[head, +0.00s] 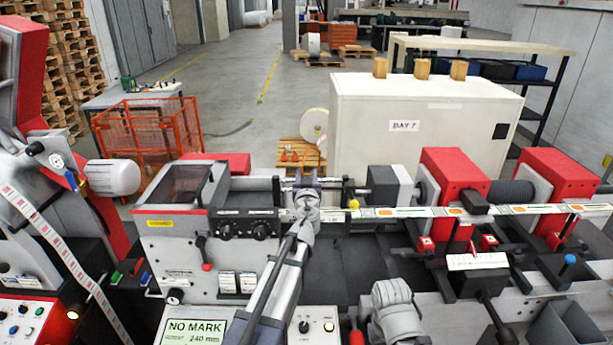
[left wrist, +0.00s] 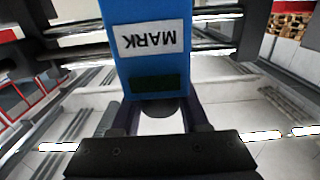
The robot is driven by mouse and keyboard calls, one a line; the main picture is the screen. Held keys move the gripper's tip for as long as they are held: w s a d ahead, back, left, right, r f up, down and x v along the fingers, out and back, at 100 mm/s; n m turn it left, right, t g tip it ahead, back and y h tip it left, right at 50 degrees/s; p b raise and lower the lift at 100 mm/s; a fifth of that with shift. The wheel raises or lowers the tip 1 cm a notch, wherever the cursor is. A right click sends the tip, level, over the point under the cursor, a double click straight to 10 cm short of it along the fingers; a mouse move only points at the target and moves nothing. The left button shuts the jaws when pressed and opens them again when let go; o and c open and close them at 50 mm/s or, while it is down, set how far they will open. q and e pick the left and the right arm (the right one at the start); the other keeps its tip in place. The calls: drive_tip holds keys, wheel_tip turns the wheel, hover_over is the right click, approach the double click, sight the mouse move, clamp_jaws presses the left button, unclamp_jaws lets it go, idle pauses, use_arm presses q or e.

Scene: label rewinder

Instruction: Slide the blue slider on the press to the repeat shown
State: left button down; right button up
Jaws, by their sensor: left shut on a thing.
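The blue slider (left wrist: 147,75) fills the upper middle of the left wrist view. It carries a white label reading MARK, upside down, and sits on two shiny rails (left wrist: 215,32). My left gripper (left wrist: 158,118) is shut on the lower end of the slider. In the head view my left gripper (head: 305,196) is at the rails in the middle of the press and mostly hides the slider. The display (head: 195,332) at the bottom reads NO MARK and repeat 240 mm.
A printed web (head: 400,212) runs across the press to the right. Red-topped units (head: 455,175) stand right of the rails. The control housing (head: 180,218) with knobs is on the left. A white cabinet marked BAY 7 (head: 350,125) stands behind.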

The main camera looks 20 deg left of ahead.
use_arm(q)
drive_tip(key=a, duration=0.2)
drive_tip(key=s+a, duration=0.1)
drive_tip(key=a, duration=0.1)
idle(0.3)
drive_tip(key=shift+c, duration=2.1)
unclamp_jaws()
drive_tip(key=shift+s+d, duration=0.1)
drive_tip(key=shift+s, duration=0.05)
drive_tip(key=v, duration=0.7)
drive_tip(key=shift+s, duration=0.3)
